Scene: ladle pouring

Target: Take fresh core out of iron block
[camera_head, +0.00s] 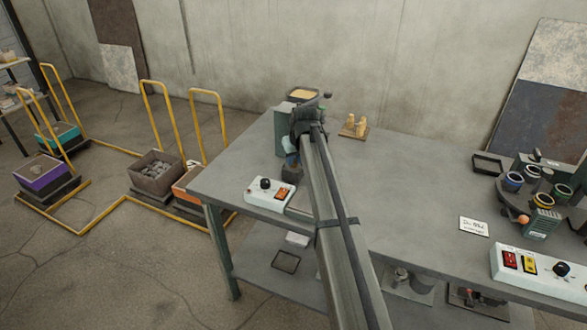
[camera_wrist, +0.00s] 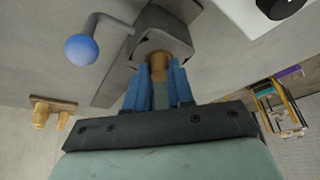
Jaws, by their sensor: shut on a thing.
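My gripper (camera_wrist: 158,88) has blue fingers, shut on a tan core (camera_wrist: 158,65) in the wrist view. The far end of the core meets the dark grey iron block (camera_wrist: 165,28); I cannot tell how deep it sits inside. A crank with a blue ball knob (camera_wrist: 82,49) is beside the block. In the head view my gripper (camera_head: 291,158) is above the block (camera_head: 291,174) near the bench's left end, and my arm hides much around it. The core cannot be made out there.
A wooden board (camera_head: 345,133) with tan cores stands behind, right of my arm. A control box (camera_head: 270,192) with a black knob and orange switch is at the bench's front left. A tray of yellow material (camera_head: 302,94) is at the back. The bench middle is mostly clear.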

